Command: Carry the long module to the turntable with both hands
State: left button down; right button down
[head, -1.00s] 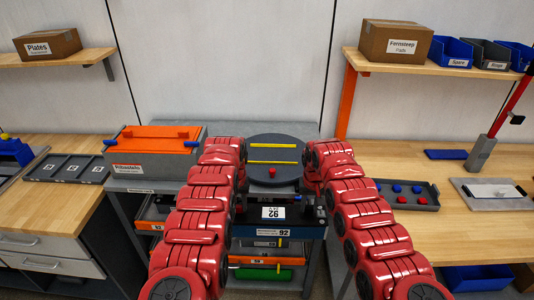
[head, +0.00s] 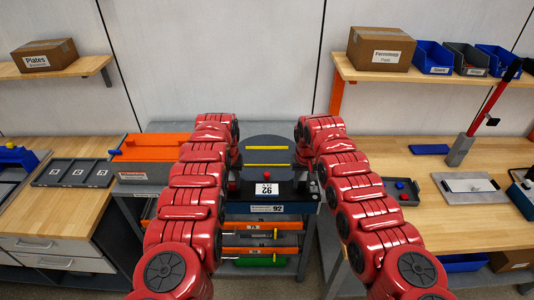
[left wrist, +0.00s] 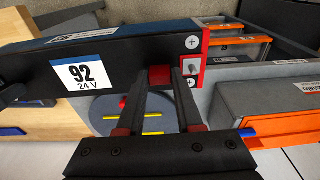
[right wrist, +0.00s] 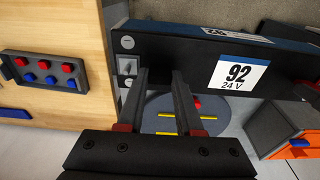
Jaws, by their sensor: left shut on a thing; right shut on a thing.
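The long module (head: 245,196) is black with a blue edge and a white "92 24V" label. In the head view it lies crosswise between my grippers, covering the near part of the turntable (head: 268,146), a grey disc with two yellow bars. My left gripper (left wrist: 163,73) is shut at the module's red-capped end in the left wrist view. My right gripper (right wrist: 160,74) is shut at its other end in the right wrist view. The disc also shows beyond the module in both wrist views. The module looks level; its gap above the disc cannot be told.
An orange-topped case (head: 150,146) stands left of the turntable. Wooden benches (head: 70,230) flank both sides. The right one holds a tray (head: 395,191) with coloured knobs, a grey plate (head: 470,186) and a red-handled tool (head: 492,100). Drawers with orange and green fronts show below the module.

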aim_at(267, 157)
jog(key=i, duration=1)
